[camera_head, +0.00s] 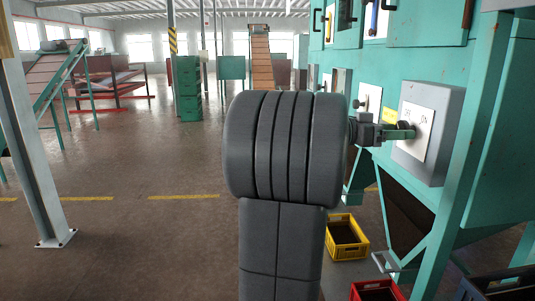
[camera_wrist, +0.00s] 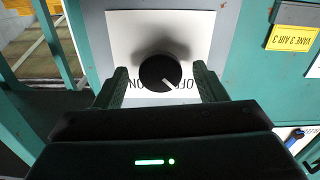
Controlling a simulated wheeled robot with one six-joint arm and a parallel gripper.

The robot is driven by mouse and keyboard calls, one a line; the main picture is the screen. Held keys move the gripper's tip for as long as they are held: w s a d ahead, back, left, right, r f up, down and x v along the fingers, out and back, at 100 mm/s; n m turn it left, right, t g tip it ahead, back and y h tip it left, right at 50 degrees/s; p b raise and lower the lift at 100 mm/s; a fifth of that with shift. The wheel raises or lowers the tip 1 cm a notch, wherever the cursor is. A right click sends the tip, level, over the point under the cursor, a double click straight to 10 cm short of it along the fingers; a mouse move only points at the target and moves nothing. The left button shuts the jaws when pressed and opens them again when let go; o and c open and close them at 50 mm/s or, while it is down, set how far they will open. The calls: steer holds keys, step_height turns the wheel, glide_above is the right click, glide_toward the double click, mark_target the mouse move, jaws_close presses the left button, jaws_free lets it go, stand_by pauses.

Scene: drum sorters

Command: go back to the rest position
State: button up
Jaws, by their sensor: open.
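My gripper (camera_head: 402,131) is at the right in the head view, in front of a grey switch box (camera_head: 445,133) on the teal machine. In the wrist view my gripper (camera_wrist: 161,80) is open, with one finger on each side of a round black knob (camera_wrist: 160,73). The knob sits on a white plate (camera_wrist: 190,35) with OFF and ON lettering, seen upside down. The white mark on the knob points to the lower right in that view. My dark arm covers the middle of the head view.
The teal machine (camera_head: 490,150) fills the right side. A yellow crate (camera_head: 333,252) and a red crate (camera_head: 378,288) stand on the floor below it. A grey post (camera_head: 35,150) stands at the left. The floor (camera_head: 140,250) between the post and my arm is open.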

steer(key=shift+m, duration=0.4)
steer(key=shift+f, duration=0.15)
